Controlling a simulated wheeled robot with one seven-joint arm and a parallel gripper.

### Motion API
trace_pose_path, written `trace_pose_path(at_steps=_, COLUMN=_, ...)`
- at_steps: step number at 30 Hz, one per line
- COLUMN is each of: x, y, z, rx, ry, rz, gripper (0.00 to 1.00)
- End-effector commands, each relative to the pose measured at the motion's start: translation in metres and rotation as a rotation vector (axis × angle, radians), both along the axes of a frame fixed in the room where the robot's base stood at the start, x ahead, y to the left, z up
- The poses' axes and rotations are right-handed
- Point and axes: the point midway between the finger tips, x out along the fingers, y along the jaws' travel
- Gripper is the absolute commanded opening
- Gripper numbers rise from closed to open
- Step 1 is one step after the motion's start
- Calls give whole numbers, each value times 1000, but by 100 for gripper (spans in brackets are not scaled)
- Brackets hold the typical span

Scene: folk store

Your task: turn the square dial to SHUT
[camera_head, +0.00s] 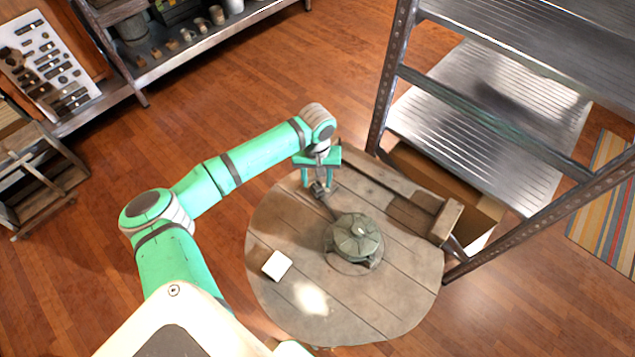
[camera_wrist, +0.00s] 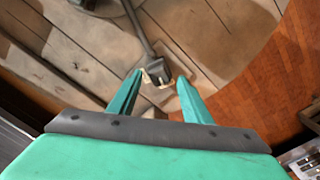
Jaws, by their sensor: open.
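A small dark square knob, which looks like the square dial (camera_wrist: 157,72), sits on a squarish plate (camera_wrist: 182,58) on the table, with pale marks beside it. No lettering is readable. In the head view the dial (camera_head: 318,188) is small, at the far edge of the table, partly hidden by my gripper (camera_head: 319,176). A dark rod runs from it to a grey-green round domed device (camera_head: 355,238). In the wrist view my gripper (camera_wrist: 160,82) is open, its green fingers on either side of the dial. I cannot tell whether they touch it.
The round wooden table (camera_head: 290,225) also holds a white square piece (camera_head: 276,265) and a long wooden piece (camera_head: 385,190) at the right. A metal shelf rack (camera_head: 490,110) stands close at the right.

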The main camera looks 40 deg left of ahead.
Motion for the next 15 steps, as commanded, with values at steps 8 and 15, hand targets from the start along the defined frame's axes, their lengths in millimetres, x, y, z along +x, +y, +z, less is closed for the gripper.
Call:
trace_pose_path(at_steps=8, x=0, y=0, z=-18, rx=0, ry=0, rz=-1, gripper=45)
trace_pose_path(at_steps=15, x=0, y=0, z=-18, rx=0, ry=0, rz=-1, gripper=45)
